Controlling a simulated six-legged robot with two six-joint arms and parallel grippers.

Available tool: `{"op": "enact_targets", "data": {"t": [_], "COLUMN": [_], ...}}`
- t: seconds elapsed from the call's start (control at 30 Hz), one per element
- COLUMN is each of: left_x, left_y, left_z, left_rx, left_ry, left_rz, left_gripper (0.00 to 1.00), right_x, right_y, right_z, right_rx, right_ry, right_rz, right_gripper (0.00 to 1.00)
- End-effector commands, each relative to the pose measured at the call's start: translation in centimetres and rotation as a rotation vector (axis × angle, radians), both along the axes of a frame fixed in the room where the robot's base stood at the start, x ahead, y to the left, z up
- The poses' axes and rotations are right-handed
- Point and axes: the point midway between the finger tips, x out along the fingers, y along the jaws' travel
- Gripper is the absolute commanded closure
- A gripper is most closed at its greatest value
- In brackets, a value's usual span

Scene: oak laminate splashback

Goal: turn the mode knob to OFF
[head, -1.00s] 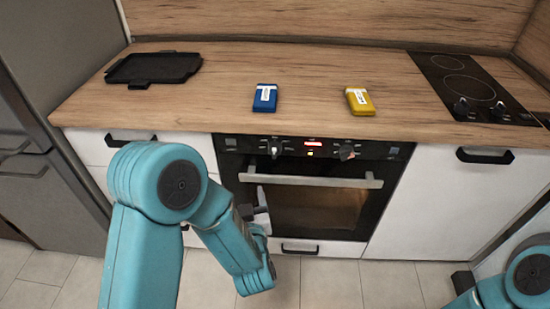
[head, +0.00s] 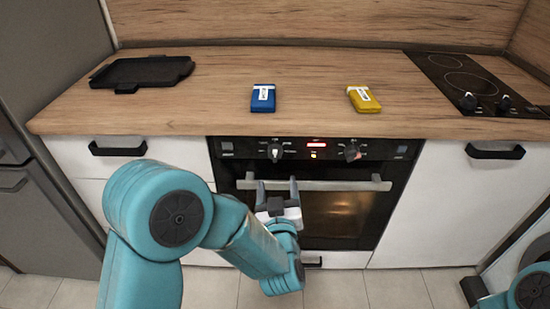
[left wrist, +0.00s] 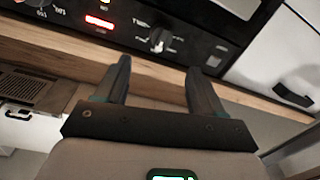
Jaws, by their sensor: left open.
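The oven panel (head: 330,148) has a left knob (head: 275,151) and a right knob (head: 352,151), with a lit red display (head: 316,145) between them. The panel lettering is too small to tell which is the mode knob. My left gripper (head: 278,187) is open and empty, in front of the oven door handle and just below the left knob, apart from it. In the left wrist view, which shows the panel upside down, the left knob (left wrist: 160,39) lies beyond and between the open fingers (left wrist: 158,70).
The oven door handle (head: 340,185) crosses in front of the door, close to the left fingers. The worktop (head: 200,105) holds a black tray (head: 140,72), a blue box (head: 263,98), a yellow box (head: 364,100) and a hob (head: 475,85). Drawer handles (head: 117,148) stick out on both sides.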

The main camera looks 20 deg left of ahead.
Motion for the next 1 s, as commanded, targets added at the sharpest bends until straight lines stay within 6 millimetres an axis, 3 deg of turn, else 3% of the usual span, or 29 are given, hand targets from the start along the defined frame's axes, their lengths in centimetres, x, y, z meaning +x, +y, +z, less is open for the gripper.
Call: {"op": "enact_targets", "data": {"t": [0.2, 0.4, 0.6, 0.9, 1.0], "left_x": [5.2, 8.8, 10.5, 10.7, 10.7], "left_y": [2.1, 3.4, 3.9, 4.0, 4.0], "left_z": [0.0, -0.1, -0.1, 0.0, 0.0], "left_rx": [-0.001, 0.000, 0.002, 0.002, 0.001], "left_ry": [-0.001, 0.000, 0.001, 0.001, 0.001], "left_rz": [0.003, 0.001, -0.002, -0.002, -0.002], "left_gripper": [0.32, 0.32, 0.32, 0.32, 0.64], "right_x": [0.0, 0.0, 0.0, 0.0, 0.0], "right_y": [0.0, 0.0, 0.0, 0.0, 0.0], "right_z": [0.1, 0.1, 0.1, 0.1, 0.1], "right_rx": [0.000, 0.000, 0.000, 0.000, 0.000], "right_ry": [0.000, 0.000, 0.000, 0.000, 0.000], "right_rz": [0.000, 0.000, 0.000, 0.000, 0.000], "right_gripper": [0.57, 0.57, 0.57, 0.57, 0.57]}}
